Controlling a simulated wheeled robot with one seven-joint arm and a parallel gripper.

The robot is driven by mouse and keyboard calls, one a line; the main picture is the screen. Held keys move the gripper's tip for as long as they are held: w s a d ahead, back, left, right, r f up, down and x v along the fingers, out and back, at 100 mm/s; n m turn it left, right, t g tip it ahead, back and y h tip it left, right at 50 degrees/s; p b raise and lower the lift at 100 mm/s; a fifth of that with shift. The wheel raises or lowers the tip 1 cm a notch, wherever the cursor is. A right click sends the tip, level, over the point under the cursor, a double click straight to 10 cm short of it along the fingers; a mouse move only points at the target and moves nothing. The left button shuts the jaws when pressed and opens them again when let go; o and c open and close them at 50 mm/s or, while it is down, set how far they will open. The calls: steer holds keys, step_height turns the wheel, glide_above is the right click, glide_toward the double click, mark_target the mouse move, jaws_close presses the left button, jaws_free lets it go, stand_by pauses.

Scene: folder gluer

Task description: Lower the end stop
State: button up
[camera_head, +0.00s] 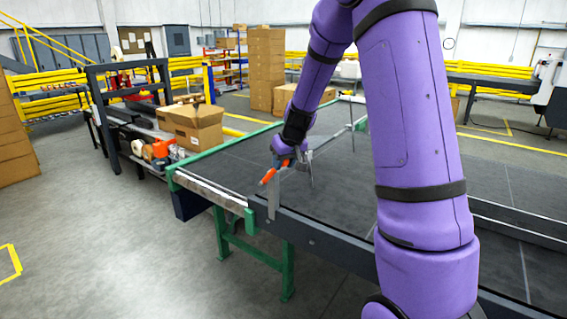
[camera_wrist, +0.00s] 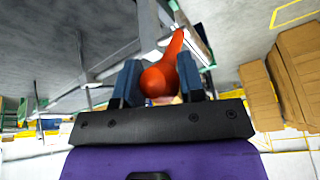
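The end stop shows as a thin grey metal bar (camera_head: 328,142) with upright posts, running over the dark conveyor belt. At its near end, an orange lever handle (camera_head: 268,177) slants up beside a grey upright plate (camera_head: 273,200) on the side rail. My gripper (camera_head: 288,160) is at the upper end of this handle. In the wrist view, the rounded orange handle end (camera_wrist: 160,82) fills the space between the two blue fingers of my gripper (camera_wrist: 158,84). They appear shut on it. Part of the handle is hidden by the fingers.
The dark belt (camera_head: 235,170) has a green frame (camera_head: 222,150) and a dark side rail (camera_head: 318,236). An open cardboard box (camera_head: 197,130) and orange items (camera_head: 162,148) are at the left. Stacked cartons (camera_head: 266,65) stand behind. The floor at front left is clear.

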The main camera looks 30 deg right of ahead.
jaws_close()
